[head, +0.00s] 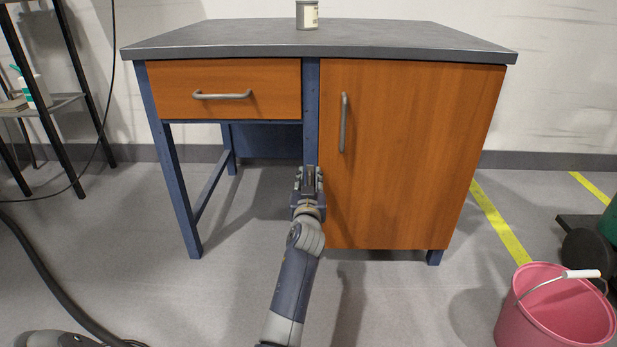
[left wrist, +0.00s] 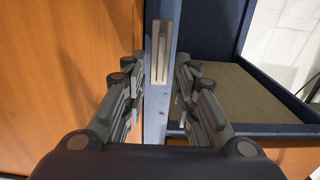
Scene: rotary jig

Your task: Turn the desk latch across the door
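The desk (head: 400,38) has an orange wooden door (head: 415,160) on the right, closed, with a grey vertical handle (head: 343,122). In the left wrist view, the latch (left wrist: 161,52) is a pale narrow bar lying lengthwise along the blue post (left wrist: 154,120), beside the door (left wrist: 60,70) and not across it. My left gripper (head: 308,176) is at the post, left of the door's edge, and hides the latch in the head view. In the left wrist view its fingers (left wrist: 160,72) are open, one on each side of the latch, with gaps visible. My right gripper is not in view.
A drawer (head: 225,88) with a grey handle is shut at the upper left, above open leg room. A can (head: 307,15) stands on the desktop. A pink bucket (head: 555,310) stands at the lower right. A black shelf (head: 45,105) is at the left. Floor before the desk is mostly clear.

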